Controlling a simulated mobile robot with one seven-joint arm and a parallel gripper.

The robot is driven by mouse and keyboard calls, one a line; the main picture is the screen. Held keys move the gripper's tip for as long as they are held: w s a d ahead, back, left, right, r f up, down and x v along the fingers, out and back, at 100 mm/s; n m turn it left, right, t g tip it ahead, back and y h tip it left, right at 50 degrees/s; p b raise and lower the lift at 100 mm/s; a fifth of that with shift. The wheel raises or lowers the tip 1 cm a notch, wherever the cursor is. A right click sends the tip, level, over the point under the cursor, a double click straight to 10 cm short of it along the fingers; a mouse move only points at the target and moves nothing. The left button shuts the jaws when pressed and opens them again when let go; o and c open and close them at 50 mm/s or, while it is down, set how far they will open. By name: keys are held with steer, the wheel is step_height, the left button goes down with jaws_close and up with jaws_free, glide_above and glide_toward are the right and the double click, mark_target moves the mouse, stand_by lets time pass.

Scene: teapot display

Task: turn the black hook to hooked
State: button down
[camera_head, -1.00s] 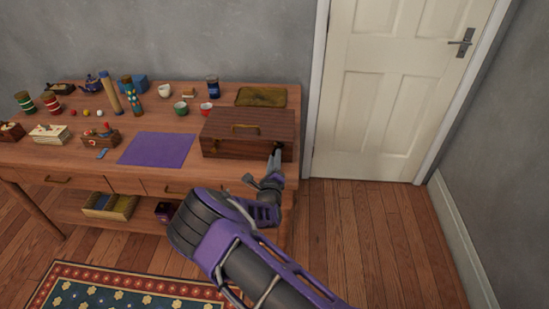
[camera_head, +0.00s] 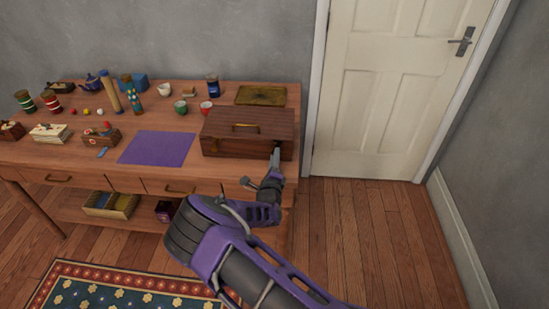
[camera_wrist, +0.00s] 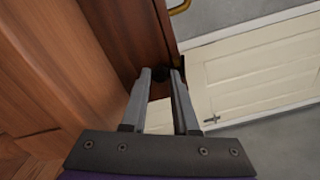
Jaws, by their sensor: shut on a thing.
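The black hook (camera_wrist: 161,75) shows as a small dark piece between my fingertips in the wrist view, by the edge of the dark wooden case. My gripper (camera_wrist: 160,73) is shut on it, with the fingers a little apart. In the head view, my gripper (camera_head: 277,149) reaches the front right corner of the closed wooden case (camera_head: 225,144) and covers the hook. I cannot tell the hook's exact angle.
The case stands on the right end of a wooden table (camera_head: 110,172). A purple mat (camera_head: 157,148) lies left of it. A white door (camera_head: 395,90) is to the right.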

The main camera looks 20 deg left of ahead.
steer(key=c, duration=0.7)
jaws_free()
steer(key=p+v, duration=0.1)
steer(key=v, duration=1.6)
steer(key=shift+s, duration=0.25)
